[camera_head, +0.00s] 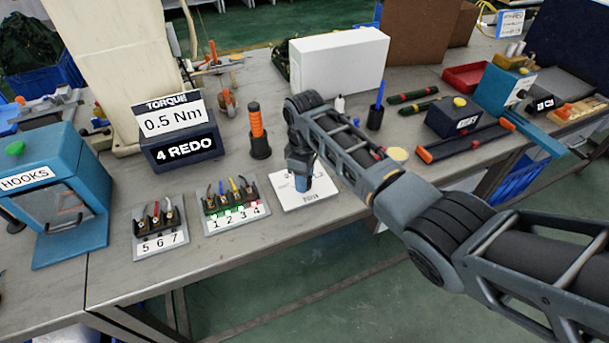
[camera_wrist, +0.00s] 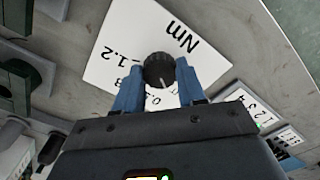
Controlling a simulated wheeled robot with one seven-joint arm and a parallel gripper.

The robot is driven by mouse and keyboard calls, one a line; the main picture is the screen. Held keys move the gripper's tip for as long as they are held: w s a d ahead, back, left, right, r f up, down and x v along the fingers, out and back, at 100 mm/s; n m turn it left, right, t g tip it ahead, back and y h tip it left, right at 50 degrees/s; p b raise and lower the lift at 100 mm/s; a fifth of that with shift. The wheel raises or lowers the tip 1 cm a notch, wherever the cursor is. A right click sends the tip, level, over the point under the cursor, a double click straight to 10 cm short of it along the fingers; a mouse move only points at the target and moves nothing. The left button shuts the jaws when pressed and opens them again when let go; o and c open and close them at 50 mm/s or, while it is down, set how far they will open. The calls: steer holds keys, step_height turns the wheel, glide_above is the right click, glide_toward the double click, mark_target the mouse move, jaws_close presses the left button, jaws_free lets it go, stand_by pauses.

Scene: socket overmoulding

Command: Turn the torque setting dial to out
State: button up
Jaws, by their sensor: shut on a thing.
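The torque setting dial is a dark, ribbed round knob (camera_wrist: 158,69) on a white plate (camera_wrist: 110,50) in the wrist view. In the head view my gripper (camera_head: 303,182) points down over the white plate (camera_head: 322,197) and hides the knob.
A display box (camera_head: 172,120) reads "TORQUE 0.5 Nm" and "4 REDO". Numbered racks, 1 to 4 (camera_head: 233,212) and 5 to 7 (camera_head: 161,238), stand left of the plate. An orange-handled tool (camera_head: 257,135) stands in a black holder behind. A white box (camera_head: 340,62) is farther back.

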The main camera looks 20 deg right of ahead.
steer(key=shift+n, duration=1.1)
steer(key=shift+w, duration=0.1)
steer(key=o, duration=1.1)
steer(key=shift+c, duration=0.2)
steer(key=shift+r, duration=3.95)
